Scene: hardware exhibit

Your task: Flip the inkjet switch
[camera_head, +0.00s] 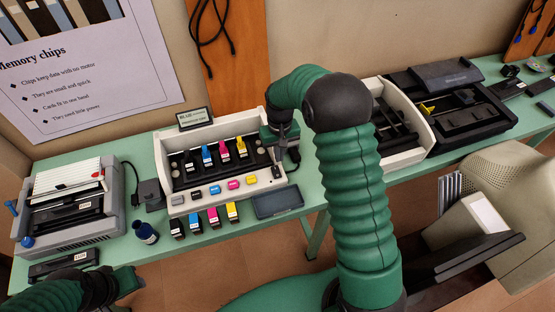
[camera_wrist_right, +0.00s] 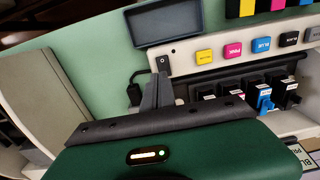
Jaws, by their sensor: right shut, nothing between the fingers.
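The inkjet (camera_head: 263,186) is an open cream-coloured box on the green table, with a row of coloured buttons along its front. Its switch (camera_wrist_right: 163,63) is a small black rocker with a white mark, near the panel end beyond the yellow button (camera_wrist_right: 204,56). My right gripper (camera_head: 284,143) is over the right end of the inkjet, its fingers pointing down. In the wrist view the right gripper (camera_wrist_right: 161,80) is shut and empty, its tips close to the switch; I cannot tell whether they touch it. My left gripper (camera_head: 133,282) is low at the left; its fingers are unclear.
Colour cartridges (camera_head: 240,147) stand inside the inkjet and others lie in front of it. A dark tray (camera_head: 277,204) lies at its front right. A grey printer (camera_head: 110,212) is at the left, with an ink bottle (camera_head: 146,233) nearby. A cream machine (camera_head: 424,141) stands right.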

